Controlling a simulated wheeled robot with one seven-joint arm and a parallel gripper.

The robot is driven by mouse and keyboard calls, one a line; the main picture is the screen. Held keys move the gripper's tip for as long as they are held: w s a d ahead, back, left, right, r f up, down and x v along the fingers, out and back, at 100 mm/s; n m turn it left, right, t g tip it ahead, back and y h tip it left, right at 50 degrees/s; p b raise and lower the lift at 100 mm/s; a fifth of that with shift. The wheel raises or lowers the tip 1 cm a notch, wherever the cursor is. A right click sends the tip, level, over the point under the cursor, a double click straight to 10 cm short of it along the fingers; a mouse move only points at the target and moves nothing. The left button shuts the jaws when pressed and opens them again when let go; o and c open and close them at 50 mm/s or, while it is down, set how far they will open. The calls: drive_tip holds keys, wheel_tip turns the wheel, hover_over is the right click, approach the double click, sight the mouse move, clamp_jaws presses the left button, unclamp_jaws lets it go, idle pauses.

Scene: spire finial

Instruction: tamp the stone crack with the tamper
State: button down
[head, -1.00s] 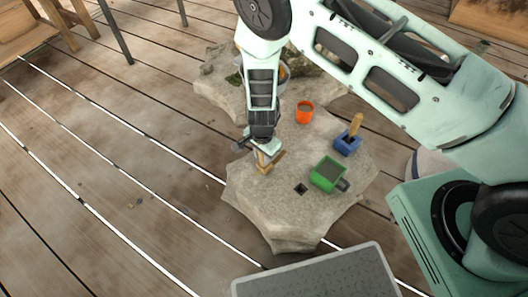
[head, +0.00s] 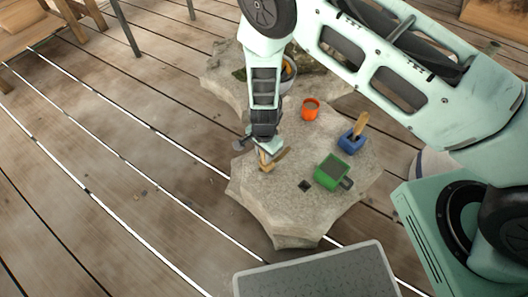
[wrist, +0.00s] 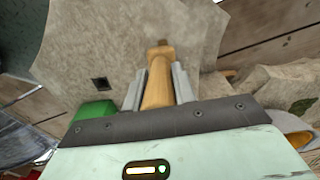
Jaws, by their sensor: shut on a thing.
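My gripper (head: 268,153) is shut on a wooden tamper (head: 266,164), which hangs over the left part of a pale stone slab (head: 265,205). In the wrist view the tamper (wrist: 158,88) sits between the two grey fingers, its narrow end pointing away over the stone. I cannot tell whether its end touches the stone. A small dark square opening, likely the crack (head: 305,186), lies in the stone to the right of and nearer than the tamper. The crack also shows left of the tamper in the wrist view (wrist: 100,84).
A blue holder (head: 351,143) with a wooden handle and an orange cup (head: 310,109) stand farther back. A rough rock and a bucket lie behind. A grey tray (head: 315,276) is at the front.

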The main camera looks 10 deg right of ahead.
wheel_tip(320, 180, up, 7)
drive_tip(key=p, duration=0.5)
drive_tip(key=shift+w+f, duration=0.1)
drive_tip(key=shift+f, duration=0.05)
drive_tip(key=shift+d, duration=0.15)
